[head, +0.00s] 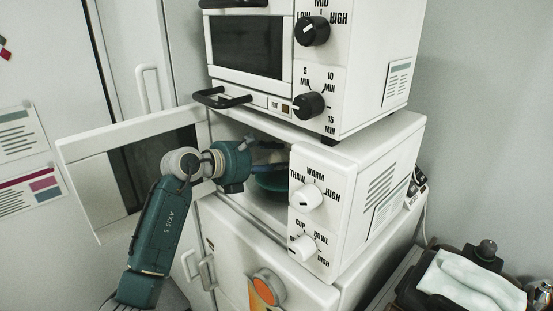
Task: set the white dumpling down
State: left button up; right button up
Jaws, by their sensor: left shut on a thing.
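My left gripper (272,164) reaches through the open door into the lower white microwave (365,185). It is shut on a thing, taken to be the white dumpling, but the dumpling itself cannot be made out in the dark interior. A dark teal dish (272,182) shows inside the microwave, just below the gripper. Whether the held thing touches the dish cannot be told. My right gripper is not in view.
The microwave door (82,148) stands swung open to the left, close beside my left arm. A white toaster oven (365,60) sits on top of the microwave. A white cabinet (235,250) is below. A pale cloth (470,280) lies at the lower right.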

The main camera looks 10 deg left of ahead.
pick_arm(q)
jog(key=shift+f+b, duration=0.35)
jog(key=shift+f, duration=0.25)
jog(key=o, duration=1.1)
jog(key=shift+f, duration=0.1)
